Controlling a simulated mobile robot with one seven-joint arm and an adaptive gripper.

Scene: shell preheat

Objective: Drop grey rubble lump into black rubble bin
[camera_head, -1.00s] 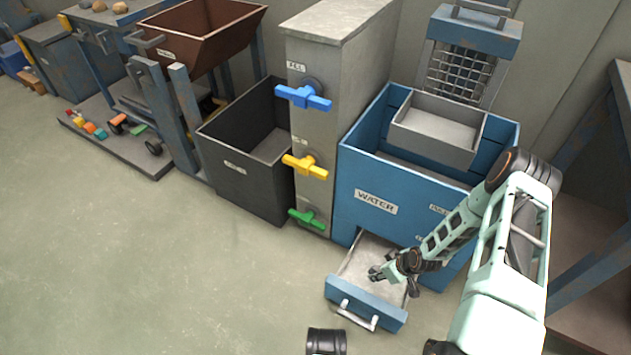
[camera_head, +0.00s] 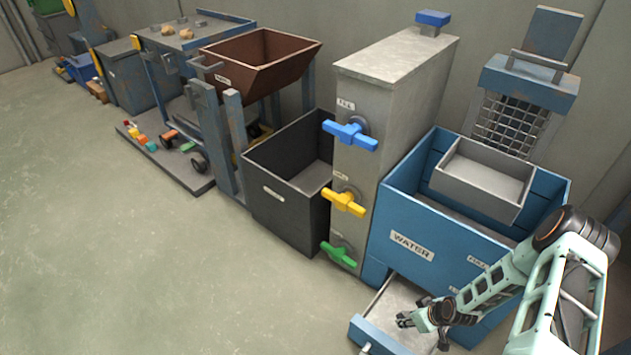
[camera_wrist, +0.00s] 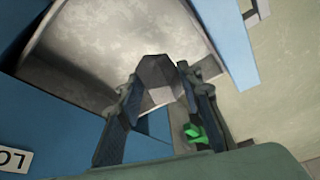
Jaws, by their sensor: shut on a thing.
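My gripper (camera_head: 410,319) is low over the open drawer (camera_head: 393,300) of the blue water unit. In the wrist view its two fingers are shut on the grey rubble lump (camera_wrist: 158,76), an angular grey piece between the fingertips. The drawer's bare floor (camera_wrist: 105,45) shows behind the lump; whether they touch I cannot tell. In the head view the lump is too small to make out clearly. The black rubble bin (camera_head: 275,215) stands left of the gripper, beyond the grey valve column, open at the top. Its label is too small to read.
The tall grey column (camera_head: 395,70) with blue, yellow and green handles (camera_head: 339,255) stands between the bin and the blue water unit (camera_head: 400,215). A brown hopper (camera_head: 235,75) is behind the bin to the left. The floor (camera_head: 150,270) in front is clear.

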